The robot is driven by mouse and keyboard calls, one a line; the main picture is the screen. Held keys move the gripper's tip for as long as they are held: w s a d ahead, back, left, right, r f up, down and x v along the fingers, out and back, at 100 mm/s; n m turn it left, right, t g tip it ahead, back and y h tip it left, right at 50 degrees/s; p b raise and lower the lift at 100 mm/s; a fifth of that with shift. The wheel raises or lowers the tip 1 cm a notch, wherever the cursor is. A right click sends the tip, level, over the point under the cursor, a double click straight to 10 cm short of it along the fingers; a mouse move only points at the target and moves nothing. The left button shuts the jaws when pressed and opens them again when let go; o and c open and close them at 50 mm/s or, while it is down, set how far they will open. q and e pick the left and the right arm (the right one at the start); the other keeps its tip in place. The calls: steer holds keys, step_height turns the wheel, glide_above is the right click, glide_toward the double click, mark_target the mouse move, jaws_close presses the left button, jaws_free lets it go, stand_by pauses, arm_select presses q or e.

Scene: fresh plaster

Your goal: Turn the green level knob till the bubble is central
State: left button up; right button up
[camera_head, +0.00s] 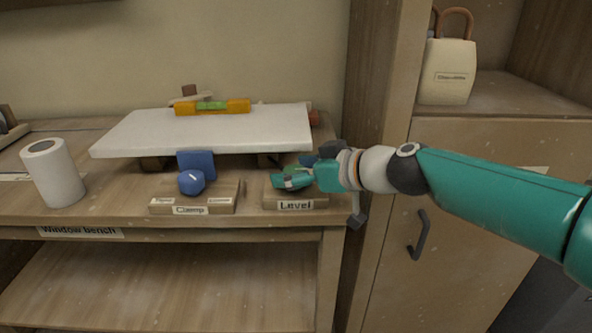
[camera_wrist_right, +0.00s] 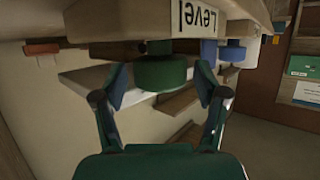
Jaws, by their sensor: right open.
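The green level knob (camera_wrist_right: 160,74) sits between the two fingers of my right gripper (camera_wrist_right: 160,84) in the wrist view. The fingers are open, with a gap to the knob on both sides. In the head view my right gripper (camera_head: 291,180) is over the block labelled "Level" (camera_head: 296,204) and hides most of the knob. An orange spirit level (camera_head: 240,106) with a green vial (camera_head: 212,105) lies on the white slab (camera_head: 215,132). The bubble is too small to make out. My left gripper is not in view.
A blue knob (camera_head: 191,183) stands on a block labelled "Clamp" (camera_head: 222,200), left of the level block. A white roll (camera_head: 54,175) stands at the left of the bench. A cabinet upright (camera_head: 375,80) rises just right of the bench.

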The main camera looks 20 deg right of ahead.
steer(key=c, duration=1.1)
steer(key=shift+c, duration=0.2)
steer(key=shift+a, duration=0.1)
